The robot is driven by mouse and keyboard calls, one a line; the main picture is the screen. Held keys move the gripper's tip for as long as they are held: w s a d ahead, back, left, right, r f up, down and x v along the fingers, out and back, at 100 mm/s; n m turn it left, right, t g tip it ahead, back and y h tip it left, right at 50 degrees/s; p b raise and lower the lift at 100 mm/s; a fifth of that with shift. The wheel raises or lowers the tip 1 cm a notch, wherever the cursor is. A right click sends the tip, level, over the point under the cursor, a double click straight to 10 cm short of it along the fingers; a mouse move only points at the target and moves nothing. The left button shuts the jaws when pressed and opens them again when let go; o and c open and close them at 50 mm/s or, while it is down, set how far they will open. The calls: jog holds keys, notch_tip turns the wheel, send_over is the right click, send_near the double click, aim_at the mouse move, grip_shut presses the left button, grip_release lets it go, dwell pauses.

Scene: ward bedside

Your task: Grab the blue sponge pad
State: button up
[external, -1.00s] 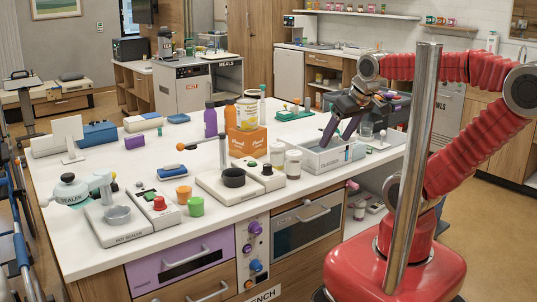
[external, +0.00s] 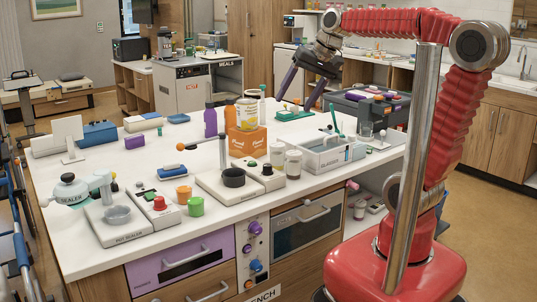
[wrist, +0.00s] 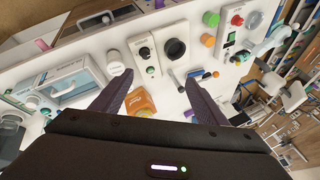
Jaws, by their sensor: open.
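A small flat blue pad (external: 179,118) lies on the white worktop behind the bottles in the external view; it looks like the sponge pad. A white block with a blue top (external: 143,122) and a larger blue box (external: 99,134) lie left of it, so I cannot be sure which blue thing is the sponge. My gripper (external: 295,103) is raised over the back right of the worktop, well right of the blue pad, fingers pointing down. In the wrist view my gripper (wrist: 159,78) has its two dark fingers apart with nothing held.
Bottles and an orange box (external: 248,140) stand between my gripper and the worktop's left part. A white caddy (external: 330,158) and a dark grey bin (external: 372,104) stand to the right.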

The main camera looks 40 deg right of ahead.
jog(key=w+a+r+m+y, duration=0.2)
jog(key=w+a+m+y, duration=0.3)
jog(key=w, duration=0.6)
jog(key=m+g+y, duration=0.2)
jog(key=m+y, duration=0.3)
jog(key=m, duration=0.5)
send_over(180, 167)
jog(key=w, duration=0.1)
notch_tip(180, 167, down, 8)
jog(key=f, duration=1.5)
jog(key=shift+d+f, duration=0.15)
jog(key=shift+d, duration=0.15)
jog(key=shift+f, duration=1.75)
